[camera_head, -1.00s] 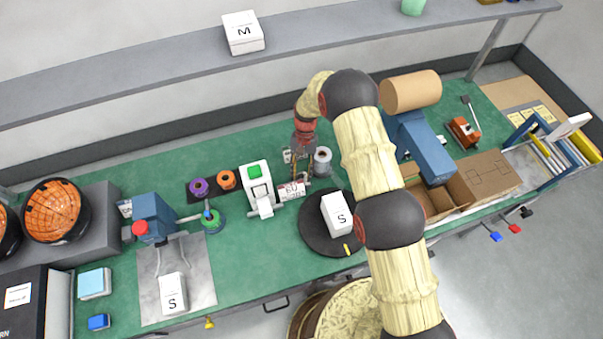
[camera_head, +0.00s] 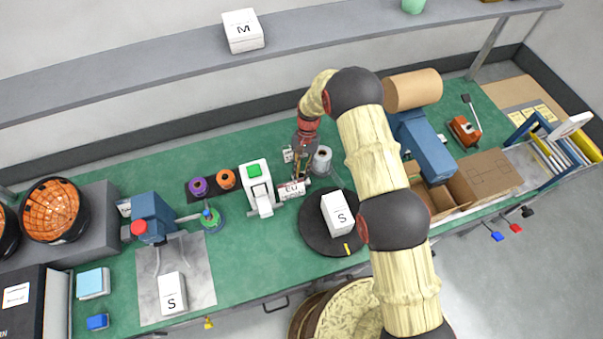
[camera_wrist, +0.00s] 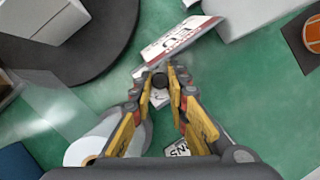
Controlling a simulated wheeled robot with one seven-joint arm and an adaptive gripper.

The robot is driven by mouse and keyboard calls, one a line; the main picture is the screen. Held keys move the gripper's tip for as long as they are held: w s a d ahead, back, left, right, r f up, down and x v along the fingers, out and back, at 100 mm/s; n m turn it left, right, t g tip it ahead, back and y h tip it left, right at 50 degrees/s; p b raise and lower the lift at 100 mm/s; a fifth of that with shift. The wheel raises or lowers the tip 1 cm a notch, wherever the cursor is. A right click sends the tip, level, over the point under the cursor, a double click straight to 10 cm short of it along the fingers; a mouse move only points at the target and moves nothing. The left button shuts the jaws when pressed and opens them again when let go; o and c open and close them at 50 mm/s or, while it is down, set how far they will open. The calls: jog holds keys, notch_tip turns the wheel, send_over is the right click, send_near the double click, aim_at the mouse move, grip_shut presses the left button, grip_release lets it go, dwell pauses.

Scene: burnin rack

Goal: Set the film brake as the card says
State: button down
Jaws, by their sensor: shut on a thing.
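My gripper (camera_head: 299,172) points down at the bench beside the film roll (camera_head: 322,160). In the wrist view my gripper's fingertips (camera_wrist: 159,83) are closed on a small dark round knob (camera_wrist: 158,80), which I take for the brake knob. The pale film roll (camera_wrist: 92,146) lies left of the fingers, with a clear film strip (camera_wrist: 62,97) running to the upper left. A white card with red edging and "EU" lettering (camera_wrist: 178,46) is just beyond the fingertips. It also shows in the head view (camera_head: 291,189). Its smaller text is unreadable. The fingers hide the knob's setting.
A white device with a green top (camera_head: 257,185) stands left of the card. A blue machine (camera_head: 425,150) and an open carton (camera_head: 440,200) stand right, behind my arm.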

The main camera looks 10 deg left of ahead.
jog(key=shift+m+y, duration=0.3)
jog(key=shift+m, duration=0.5)
jog(key=c, duration=1.7)
grip_release()
jog(key=v, duration=1.2)
jog(key=shift+s, duration=0.1)
